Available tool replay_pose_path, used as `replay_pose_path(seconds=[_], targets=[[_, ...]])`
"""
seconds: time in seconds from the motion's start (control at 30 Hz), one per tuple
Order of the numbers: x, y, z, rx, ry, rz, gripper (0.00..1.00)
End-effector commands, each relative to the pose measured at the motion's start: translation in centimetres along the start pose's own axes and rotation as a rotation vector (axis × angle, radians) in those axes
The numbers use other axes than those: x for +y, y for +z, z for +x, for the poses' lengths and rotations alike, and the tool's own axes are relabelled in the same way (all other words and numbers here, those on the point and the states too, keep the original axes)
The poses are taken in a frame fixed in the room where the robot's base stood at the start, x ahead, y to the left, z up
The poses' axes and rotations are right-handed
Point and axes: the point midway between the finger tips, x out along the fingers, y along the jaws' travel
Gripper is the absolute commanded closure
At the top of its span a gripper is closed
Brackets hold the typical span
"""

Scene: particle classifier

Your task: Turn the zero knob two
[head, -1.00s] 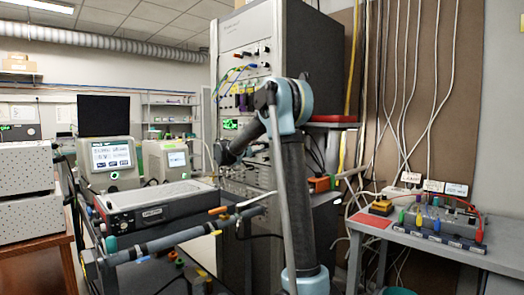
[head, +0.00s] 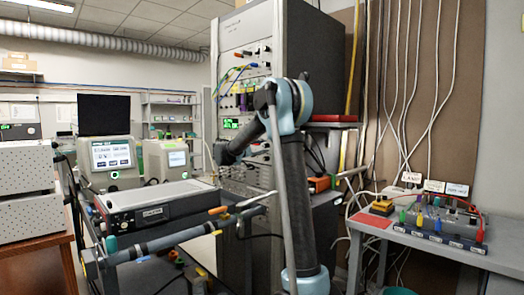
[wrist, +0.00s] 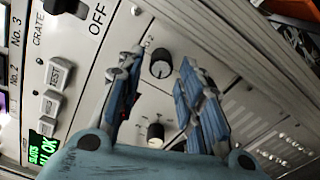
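In the wrist view, a black upper knob (wrist: 160,65) with a pale face sits on the light panel (wrist: 110,85), between the tips of my open gripper (wrist: 157,62). The left and right blue fingers stand apart with a gap on each side of this knob. A second black knob (wrist: 155,132) shows lower down, nearer the palm, also between the fingers. The small print beside the knobs is too small to read, so I cannot tell which is zero knob two. In the head view, my gripper (head: 226,154) is at the front of the tall rack (head: 232,40); its fingers and the knobs are unclear there.
A ribbed grey surface (wrist: 225,45) lies right of the fingers. A cart instrument (head: 155,205) stands left of my arm.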

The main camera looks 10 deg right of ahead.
Motion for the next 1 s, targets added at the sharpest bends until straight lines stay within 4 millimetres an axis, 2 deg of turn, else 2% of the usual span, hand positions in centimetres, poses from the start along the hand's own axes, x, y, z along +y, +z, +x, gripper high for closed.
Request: replay_pose_path(seconds=[0.3,0.47,1.0], targets=[[0.0,0.4,0.1,-0.007,0.0,0.0,0.59],[0.0,0.3,-0.9,-0.006,0.0,0.0,0.59],[-0.1,0.0,-10.2,-0.004,0.0,-0.001,0.59]])
